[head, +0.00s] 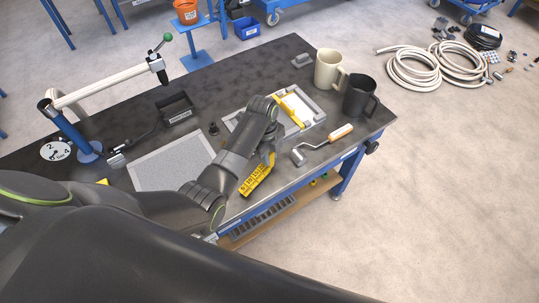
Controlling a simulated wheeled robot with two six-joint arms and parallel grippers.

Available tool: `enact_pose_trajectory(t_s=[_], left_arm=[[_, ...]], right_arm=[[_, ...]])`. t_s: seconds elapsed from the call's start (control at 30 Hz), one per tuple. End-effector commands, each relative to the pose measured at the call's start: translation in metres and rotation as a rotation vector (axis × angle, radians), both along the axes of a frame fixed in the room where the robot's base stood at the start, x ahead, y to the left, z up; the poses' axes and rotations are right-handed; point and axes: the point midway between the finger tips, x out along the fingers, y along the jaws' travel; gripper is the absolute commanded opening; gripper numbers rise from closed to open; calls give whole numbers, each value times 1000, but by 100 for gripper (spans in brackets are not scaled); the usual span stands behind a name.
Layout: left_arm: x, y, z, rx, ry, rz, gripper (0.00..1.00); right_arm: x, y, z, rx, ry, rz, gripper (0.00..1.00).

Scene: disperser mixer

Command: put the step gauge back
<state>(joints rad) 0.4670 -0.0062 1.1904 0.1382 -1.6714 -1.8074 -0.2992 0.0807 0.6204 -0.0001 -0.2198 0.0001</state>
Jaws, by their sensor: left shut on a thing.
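A yellow strip-like piece with dark markings, which looks like the step gauge (257,179), hangs tilted at the front edge of the bench. My left gripper (266,160) is shut on its upper end, partly hidden behind my own forearm. A grey tray (318,114) with a white sheet and a yellow piece (293,107) in it lies just beyond the gripper. My forearm covers the tray's left part. My right gripper is not in view.
A cream mug (328,69) and dark mug (360,95) stand at the right end. A black bin (176,108), grey mat (170,160) and blue-based stand (72,130) are left.

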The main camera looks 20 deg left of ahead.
Motion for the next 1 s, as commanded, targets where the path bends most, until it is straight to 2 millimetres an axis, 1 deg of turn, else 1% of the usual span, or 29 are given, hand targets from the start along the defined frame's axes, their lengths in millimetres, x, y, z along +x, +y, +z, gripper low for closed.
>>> enact_pose_trajectory(t_s=[0.03,0.17,0.57,1.0], left_arm=[[0,0,-9,0,-1,0,0],[0,0,-13,1,-1,0,0],[0,0,-12,0,-1,0,0],[0,0,-20,0,0,0,0]], right_arm=[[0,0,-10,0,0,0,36],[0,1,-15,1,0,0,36],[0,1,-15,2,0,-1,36],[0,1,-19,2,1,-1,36]])
